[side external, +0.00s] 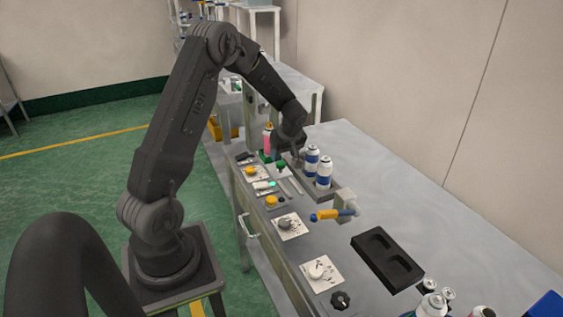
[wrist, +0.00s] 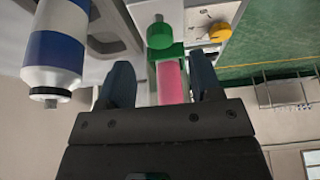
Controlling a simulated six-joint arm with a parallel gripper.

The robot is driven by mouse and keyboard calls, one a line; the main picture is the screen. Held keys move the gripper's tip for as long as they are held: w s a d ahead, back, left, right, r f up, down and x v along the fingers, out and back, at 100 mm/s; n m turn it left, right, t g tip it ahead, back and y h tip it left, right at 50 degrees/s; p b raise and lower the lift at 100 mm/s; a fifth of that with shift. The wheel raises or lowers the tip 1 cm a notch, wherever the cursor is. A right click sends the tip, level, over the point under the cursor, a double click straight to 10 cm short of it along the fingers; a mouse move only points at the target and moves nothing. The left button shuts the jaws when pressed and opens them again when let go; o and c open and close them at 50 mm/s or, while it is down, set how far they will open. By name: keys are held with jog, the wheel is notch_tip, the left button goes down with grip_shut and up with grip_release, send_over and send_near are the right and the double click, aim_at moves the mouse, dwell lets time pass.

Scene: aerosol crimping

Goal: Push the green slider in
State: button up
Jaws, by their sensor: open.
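The green slider (wrist: 160,36) shows in the wrist view as a round green knob with a green bracket behind it, at the top centre. In the side external view its green knob (side external: 281,167) sits at the far end of the bench, by my gripper. A pink can (wrist: 172,82) stands by the green bracket, and its pink side (side external: 267,142) also shows in the side external view. My gripper (wrist: 161,62) is open. Its two dark fingers flank the pink can and the bracket in the wrist view, with no grip seen. The fingertips are hard to make out in the side external view.
Two blue-and-white cans (side external: 324,173) stand in a grey tray close to my gripper; one (wrist: 58,45) is left of the fingers. Yellow buttons (side external: 271,201) line the bench's front. A blue-and-yellow handle (side external: 334,214) and an empty black tray (side external: 387,260) are nearer the camera.

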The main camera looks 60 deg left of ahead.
aim_at(281, 163)
jog(key=x, duration=0.5)
jog(key=shift+a, duration=0.15)
grip_shut()
dwell(0.4)
